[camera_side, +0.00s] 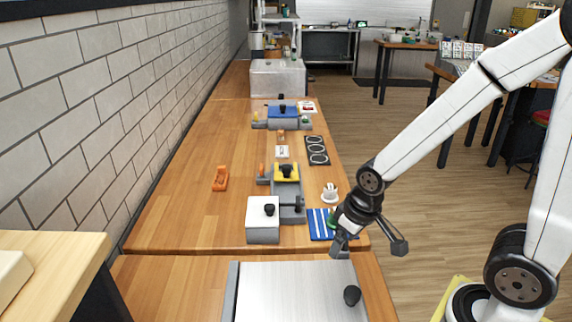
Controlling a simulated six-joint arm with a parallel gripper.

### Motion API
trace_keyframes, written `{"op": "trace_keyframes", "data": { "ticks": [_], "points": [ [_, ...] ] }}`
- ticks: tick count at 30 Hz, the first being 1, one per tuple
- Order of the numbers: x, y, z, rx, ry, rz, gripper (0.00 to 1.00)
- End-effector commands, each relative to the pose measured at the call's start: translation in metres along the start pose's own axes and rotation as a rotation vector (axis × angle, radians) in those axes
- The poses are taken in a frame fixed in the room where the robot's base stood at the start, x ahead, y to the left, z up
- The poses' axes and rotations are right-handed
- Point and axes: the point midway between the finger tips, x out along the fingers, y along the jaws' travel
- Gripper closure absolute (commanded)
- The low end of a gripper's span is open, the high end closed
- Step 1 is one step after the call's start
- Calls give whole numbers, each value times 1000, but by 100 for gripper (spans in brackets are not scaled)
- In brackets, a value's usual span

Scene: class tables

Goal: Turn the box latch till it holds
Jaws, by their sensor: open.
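A grey box with a white top and a black knob (263,216) stands near the front of the long wooden table. Right behind it is a grey fixture (291,208) with a yellow plate (287,171) and dark knobs. I cannot tell which of these knobs is the box latch, nor how it is turned. My gripper (369,246) is at the table's right front edge, right of both, with its fingers spread wide. It is open and appears empty. It is apart from the box and the fixture.
A blue-and-white striped mat (318,225) lies just left of my gripper, with a green item partly hidden behind it. A white cup (330,192), an orange holder (220,179) and a black three-ring plate (317,151) are farther back. A blue-topped box (283,113) stands beyond.

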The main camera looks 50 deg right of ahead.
Motion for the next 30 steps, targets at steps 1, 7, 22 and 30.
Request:
{"op": "trace_keyframes", "data": {
  "ticks": [1,7,22,30],
  "points": [
    [0,0,-1,-2,0,0,0],
    [1,4,-16,-41,-13,2,0],
    [12,40,-121,-354,-114,-9,0],
    [24,69,-173,-545,-173,-39,0]
  ]
}}
